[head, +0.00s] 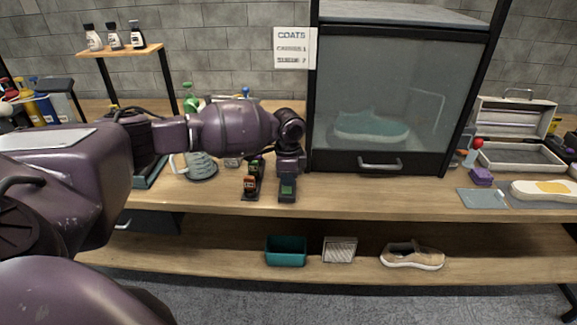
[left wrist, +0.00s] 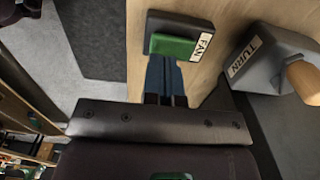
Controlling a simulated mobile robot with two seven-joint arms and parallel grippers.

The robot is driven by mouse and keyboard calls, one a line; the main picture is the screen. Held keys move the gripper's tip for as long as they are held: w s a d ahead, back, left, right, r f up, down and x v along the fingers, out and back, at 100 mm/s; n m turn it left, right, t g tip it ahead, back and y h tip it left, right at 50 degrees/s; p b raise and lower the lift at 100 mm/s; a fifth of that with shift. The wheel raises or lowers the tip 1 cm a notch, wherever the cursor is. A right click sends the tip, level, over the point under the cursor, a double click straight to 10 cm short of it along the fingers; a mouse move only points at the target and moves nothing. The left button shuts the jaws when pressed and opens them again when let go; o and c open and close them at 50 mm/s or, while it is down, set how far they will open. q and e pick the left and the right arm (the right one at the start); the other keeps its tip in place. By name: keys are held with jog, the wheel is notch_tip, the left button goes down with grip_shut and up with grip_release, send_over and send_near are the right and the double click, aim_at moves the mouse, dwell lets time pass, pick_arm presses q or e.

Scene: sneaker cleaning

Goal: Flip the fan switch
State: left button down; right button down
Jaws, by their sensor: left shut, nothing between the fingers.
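The fan switch (left wrist: 174,46) is a green rocker on a dark base with a white FAN label (left wrist: 204,47), in the upper middle of the left wrist view. My left gripper (left wrist: 166,85) is shut and empty, with its fingers pointing towards the switch. The tips look close to the near side of the switch; I cannot tell whether they touch. In the head view my left gripper (head: 288,172) is low over the front of the workbench. A dark block with a green face shows around its lower end. My right gripper is not in view.
A grey unit marked TURN (left wrist: 262,58) with a wooden knob stands beside the switch. A glass-fronted cabinet (head: 380,90) stands right of the gripper. The workbench (head: 380,190) is bare in front of it. A teal bin (head: 286,251) and a tan shoe (head: 412,256) are below.

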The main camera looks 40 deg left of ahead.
pick_arm(q)
jog(key=shift+f, duration=0.9)
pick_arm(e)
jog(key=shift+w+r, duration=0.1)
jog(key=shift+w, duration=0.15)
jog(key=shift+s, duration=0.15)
